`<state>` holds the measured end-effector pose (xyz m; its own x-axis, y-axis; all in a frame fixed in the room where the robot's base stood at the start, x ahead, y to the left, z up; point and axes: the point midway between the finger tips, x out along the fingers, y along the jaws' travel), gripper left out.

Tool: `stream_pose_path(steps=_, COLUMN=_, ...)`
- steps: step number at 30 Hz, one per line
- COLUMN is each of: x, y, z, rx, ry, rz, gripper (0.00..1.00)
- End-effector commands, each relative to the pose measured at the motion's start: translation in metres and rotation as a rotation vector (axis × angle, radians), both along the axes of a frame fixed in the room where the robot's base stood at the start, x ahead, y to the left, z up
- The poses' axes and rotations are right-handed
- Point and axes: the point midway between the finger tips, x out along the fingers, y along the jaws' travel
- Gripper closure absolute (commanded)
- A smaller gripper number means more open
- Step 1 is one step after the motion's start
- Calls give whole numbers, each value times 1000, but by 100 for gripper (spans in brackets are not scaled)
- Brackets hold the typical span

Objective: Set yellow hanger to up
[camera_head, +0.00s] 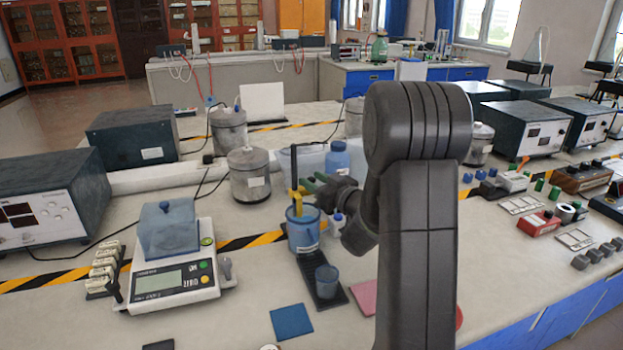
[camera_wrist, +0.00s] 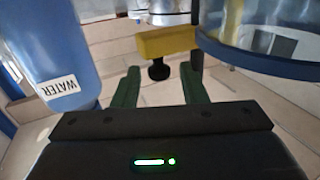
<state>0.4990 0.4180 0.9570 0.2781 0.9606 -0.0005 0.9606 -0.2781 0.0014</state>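The yellow hanger (camera_head: 296,196) sits on an upright dark rod (camera_head: 293,165) above the blue beaker in the head view. In the wrist view, the yellow hanger (camera_wrist: 166,42) is a block beside the rod, with a dark knob (camera_wrist: 158,70) on the side facing me. My gripper (camera_head: 308,184) reaches in from the right, close to the hanger. The knob lies just ahead, roughly between the fingertips. Contact cannot be told.
The blue beaker (camera_head: 302,232) stands below the hanger; a clear vessel rim (camera_wrist: 262,62) is close at right in the wrist view. A blue WATER bottle (camera_wrist: 60,60) is close at left. A small cup (camera_head: 327,282) and a scale (camera_head: 167,270) stand nearby.

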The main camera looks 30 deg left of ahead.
Motion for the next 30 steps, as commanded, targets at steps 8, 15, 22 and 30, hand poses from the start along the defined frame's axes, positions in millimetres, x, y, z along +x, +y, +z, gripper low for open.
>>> stream_pose_path(steps=8, x=4, y=15, z=0, rx=0, ry=1, rz=-1, gripper=61)
stream_pose_path(steps=15, x=4, y=15, z=0, rx=0, ry=1, rz=-1, gripper=67)
stream_pose_path(steps=22, x=4, y=15, z=0, rx=0, ry=1, rz=0, gripper=100)
stream_pose_path(steps=30, x=4, y=15, z=26, rx=4, ry=-2, rz=0, gripper=100)
